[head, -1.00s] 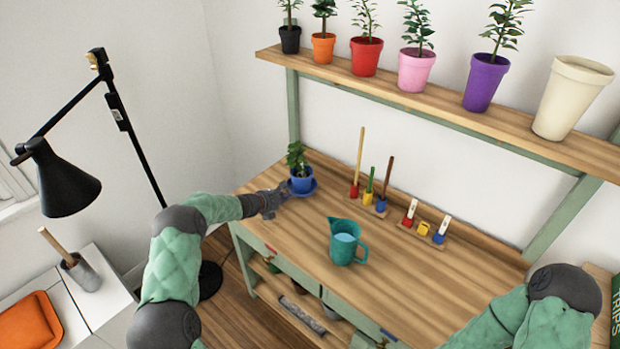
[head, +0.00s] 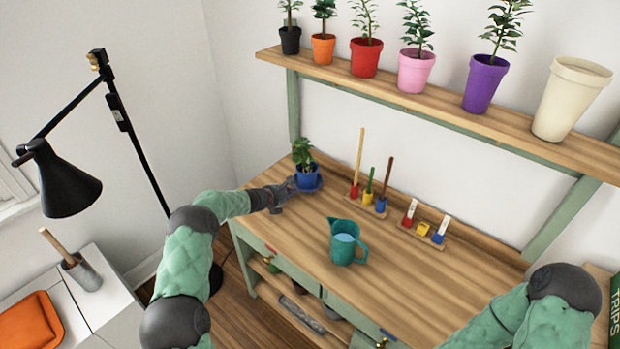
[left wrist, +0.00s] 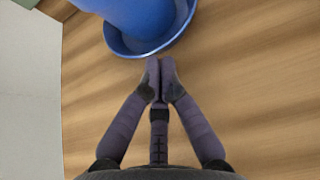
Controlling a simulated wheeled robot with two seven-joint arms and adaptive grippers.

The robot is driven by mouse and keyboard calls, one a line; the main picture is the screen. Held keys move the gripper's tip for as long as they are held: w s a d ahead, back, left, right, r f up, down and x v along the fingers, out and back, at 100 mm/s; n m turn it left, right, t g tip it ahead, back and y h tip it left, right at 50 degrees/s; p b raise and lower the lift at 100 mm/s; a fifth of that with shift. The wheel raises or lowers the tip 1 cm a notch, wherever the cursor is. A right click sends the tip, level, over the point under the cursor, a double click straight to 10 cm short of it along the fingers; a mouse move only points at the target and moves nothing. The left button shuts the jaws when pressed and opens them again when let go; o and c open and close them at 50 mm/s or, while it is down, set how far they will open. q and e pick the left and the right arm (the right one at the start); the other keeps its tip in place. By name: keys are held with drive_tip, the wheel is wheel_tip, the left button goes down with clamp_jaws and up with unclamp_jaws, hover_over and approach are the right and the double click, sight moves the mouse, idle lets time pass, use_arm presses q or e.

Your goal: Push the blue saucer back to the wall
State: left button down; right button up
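The blue saucer (head: 318,187) is on the wooden workbench (head: 295,235) near its back left corner, with a blue pot (head: 308,178) holding a leafy plant standing on it. In the left wrist view the saucer's rim (left wrist: 133,52) and the pot (left wrist: 142,14) are at the top. My left gripper (head: 291,190) is low over the bench on the saucer's front left side. In the left wrist view its fingertips (left wrist: 160,66) are together, empty, right at the rim; I cannot tell whether they touch it. My right arm shows at lower right, its gripper out of view.
A teal jug (head: 344,243) stands mid-bench. Wooden holders with small tools (head: 368,200) and (head: 424,230) stand along the back, right of the saucer. A shelf (head: 420,105) with several pots hangs above. A black lamp (head: 130,130) is at left.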

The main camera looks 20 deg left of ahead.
sight(303, 185)
use_arm(q)
drive_tip(key=shift+w+d+p, duration=0.2)
drive_tip(key=shift+w+d, duration=0.1)
drive_tip(key=shift+w, duration=0.35)
drive_tip(key=shift+w+d+p, duration=0.15)
drive_tip(key=shift+w+d, duration=0.1)
drive_tip(key=shift+w, duration=0.45)
drive_tip(key=shift+w+d+p, duration=0.2)
drive_tip(key=shift+w+d, duration=0.1)
drive_tip(key=shift+w, duration=0.35)
drive_tip(key=shift+s+a+b, duration=0.35)
drive_tip(key=shift+s, duration=0.45)
drive_tip(key=shift+s+a+b, duration=0.3)
drive_tip(key=shift+s, duration=0.45)
drive_tip(key=shift+s+a+b, duration=0.35)
drive_tip(key=shift+s, duration=0.45)
wheel_tip(303, 185, up, 8)
drive_tip(key=p, duration=0.5)
drive_tip(key=shift+p, duration=0.3)
